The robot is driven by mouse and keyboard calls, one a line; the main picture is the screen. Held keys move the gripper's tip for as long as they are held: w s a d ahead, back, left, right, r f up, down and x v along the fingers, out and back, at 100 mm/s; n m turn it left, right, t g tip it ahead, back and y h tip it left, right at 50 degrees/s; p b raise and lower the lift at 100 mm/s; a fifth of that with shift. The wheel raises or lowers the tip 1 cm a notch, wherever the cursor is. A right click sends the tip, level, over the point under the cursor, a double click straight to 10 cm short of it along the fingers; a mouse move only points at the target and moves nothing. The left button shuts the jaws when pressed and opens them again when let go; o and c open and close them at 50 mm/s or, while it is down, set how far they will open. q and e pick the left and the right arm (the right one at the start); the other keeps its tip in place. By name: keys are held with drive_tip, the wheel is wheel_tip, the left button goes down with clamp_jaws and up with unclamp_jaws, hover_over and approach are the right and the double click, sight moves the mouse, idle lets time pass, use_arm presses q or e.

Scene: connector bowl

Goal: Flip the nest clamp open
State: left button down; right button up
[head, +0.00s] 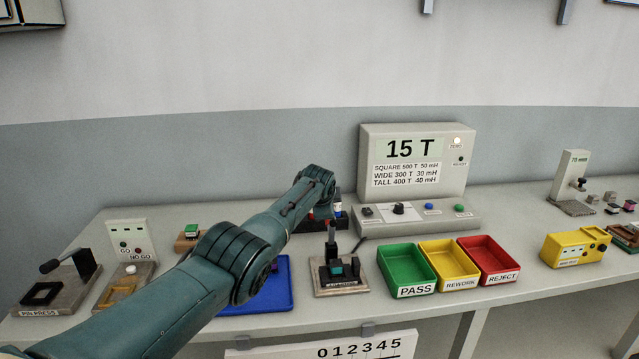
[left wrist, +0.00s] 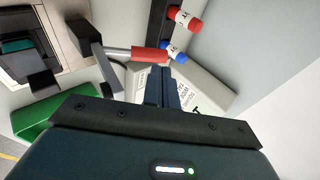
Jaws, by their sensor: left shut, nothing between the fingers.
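The nest (head: 353,287) is a small fixture on the bench in the head view, with a teal part (head: 337,271) in it and a dark upright clamp (head: 331,243). In the left wrist view the clamp's black post (left wrist: 84,39) stands beside the nest, and a grey rod runs from it to a red grip (left wrist: 149,55). My left gripper (left wrist: 158,74) is shut and empty, with its fingertips close beside the red grip; whether they touch it I cannot tell. In the head view my left arm hides the fingers. My right gripper is not in view.
Green (head: 403,272), yellow (head: 447,265) and red (head: 488,260) trays stand right of the nest. A blue tray (head: 284,302) lies to its left, partly behind my arm. A meter (head: 417,160) and a black rack (head: 304,226) stand behind.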

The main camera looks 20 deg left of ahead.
use_arm(q)
drive_tip(key=w+r+v, duration=0.1)
drive_tip(key=v, duration=0.9)
drive_tip(key=shift+a+r, duration=0.35)
drive_tip(key=shift+r, duration=0.15)
